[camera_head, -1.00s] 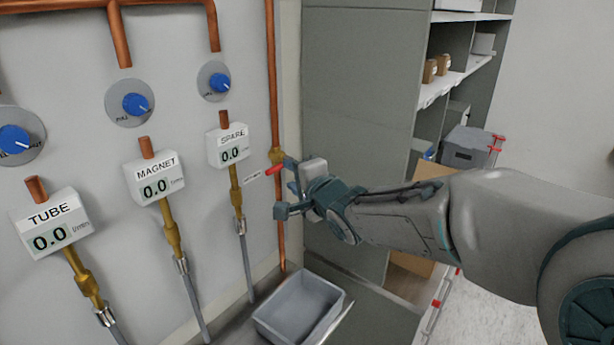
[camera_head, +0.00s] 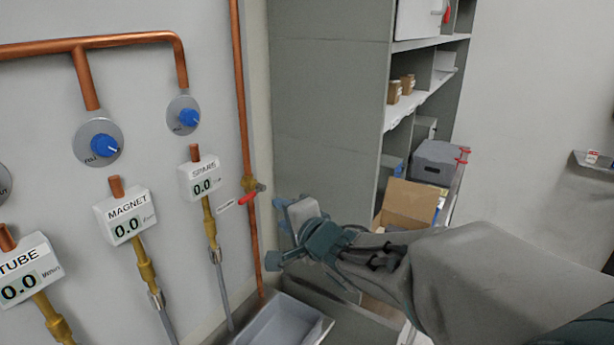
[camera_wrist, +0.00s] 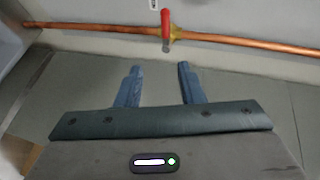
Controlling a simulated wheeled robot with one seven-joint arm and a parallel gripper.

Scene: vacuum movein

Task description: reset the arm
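My arm reaches in from the lower right in the head view. My gripper (camera_head: 274,232) is in front of the grey cabinet side, to the right of the copper pipe with the red-handled valve (camera_head: 252,194). In the wrist view my gripper (camera_wrist: 160,84) has its two blue fingers wide apart with nothing between them. The red valve handle (camera_wrist: 166,24) on the copper pipe lies beyond the fingertips there, apart from them.
On the left wall are the MAGNET (camera_head: 126,216), SPARE (camera_head: 200,178) and TUBE (camera_head: 28,270) gauges. A grey bin (camera_head: 284,322) sits below my gripper. An open cardboard box (camera_head: 408,203) and a dark grey box (camera_head: 436,162) are by the shelves (camera_head: 428,42) behind my arm.

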